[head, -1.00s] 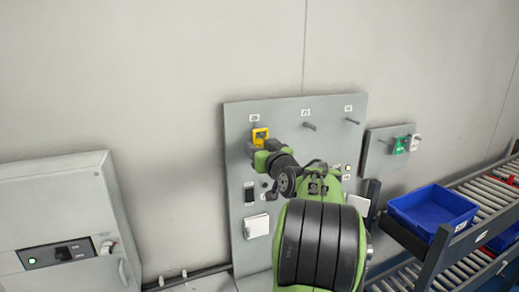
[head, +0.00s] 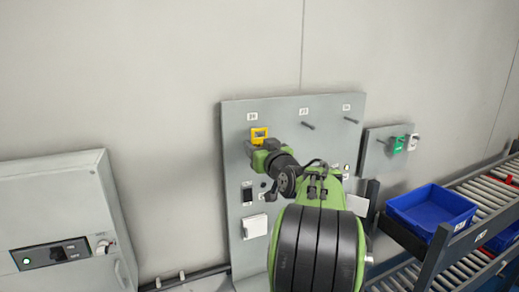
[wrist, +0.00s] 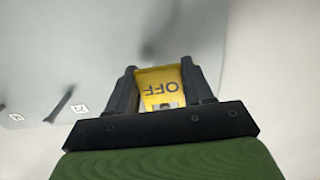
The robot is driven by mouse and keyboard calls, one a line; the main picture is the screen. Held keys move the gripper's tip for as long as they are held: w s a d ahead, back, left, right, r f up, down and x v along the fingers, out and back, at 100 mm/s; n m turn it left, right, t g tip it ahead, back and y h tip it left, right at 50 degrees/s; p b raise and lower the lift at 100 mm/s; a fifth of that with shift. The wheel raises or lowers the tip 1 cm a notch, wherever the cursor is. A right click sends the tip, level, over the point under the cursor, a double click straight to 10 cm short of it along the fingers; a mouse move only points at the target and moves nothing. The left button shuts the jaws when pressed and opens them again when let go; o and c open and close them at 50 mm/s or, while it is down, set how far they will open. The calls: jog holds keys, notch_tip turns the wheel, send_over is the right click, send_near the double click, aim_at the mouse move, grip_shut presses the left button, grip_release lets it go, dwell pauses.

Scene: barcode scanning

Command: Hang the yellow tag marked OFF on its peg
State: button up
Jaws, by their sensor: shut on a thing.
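The yellow tag (head: 259,133) is at the upper left of the grey panel (head: 285,185) in the head view, just below the leftmost label. In the wrist view the yellow tag (wrist: 160,88) shows the word OFF, upside down, between the dark fingers. My gripper (wrist: 158,92) is shut on the tag. In the head view my gripper (head: 256,146) is close in front of the panel. A peg under the leftmost label is hidden or cannot be made out there. Whether the tag touches a peg cannot be told.
Two bare pegs, the middle peg (head: 308,126) and the right peg (head: 351,120), stick out of the panel. A smaller board (head: 375,155) holds a green tag (head: 397,145) and a white tag (head: 412,142). A blue bin (head: 432,207) sits on the roller rack at right. A grey cabinet (head: 60,190) stands at left.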

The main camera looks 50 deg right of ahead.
jog(key=shift+s, duration=0.15)
jog(key=shift+b+v, duration=1.5)
jog(key=shift+v, duration=0.15)
jog(key=shift+b+v, duration=1.65)
jog(key=shift+v, duration=1.35)
